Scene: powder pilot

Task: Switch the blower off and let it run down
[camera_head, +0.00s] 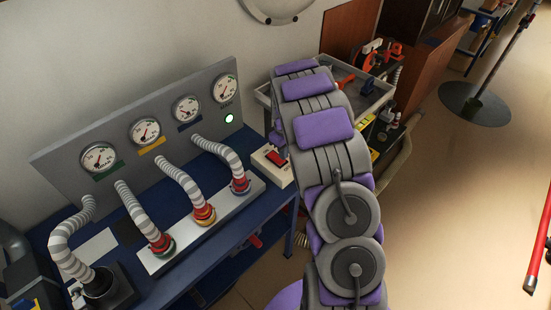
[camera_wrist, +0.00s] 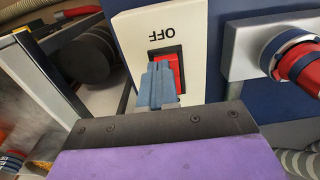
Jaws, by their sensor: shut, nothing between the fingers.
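The blower switch is a red rocker (camera_head: 275,157) on a cream box (camera_head: 262,167) at the right end of the blue bench. In the wrist view the red rocker (camera_wrist: 177,72) sits in a black recess, and the box (camera_wrist: 135,41) carries the word OFF, upside down. My gripper (camera_wrist: 160,72) is shut and empty, its blue-grey fingertips over the rocker's left part. I cannot tell whether they touch it. A small lamp (camera_head: 229,118) glows green on the grey gauge panel (camera_head: 67,159). My arm hides most of my gripper in the head view.
Several dial gauges line the panel, above ribbed hoses running to coloured collars on a white manifold (camera_head: 157,264). A grey tool cart (camera_head: 384,92) stands behind my arm. Open floor (camera_head: 440,190) lies to the right, with a red-handled pole (camera_head: 535,260) at the edge.

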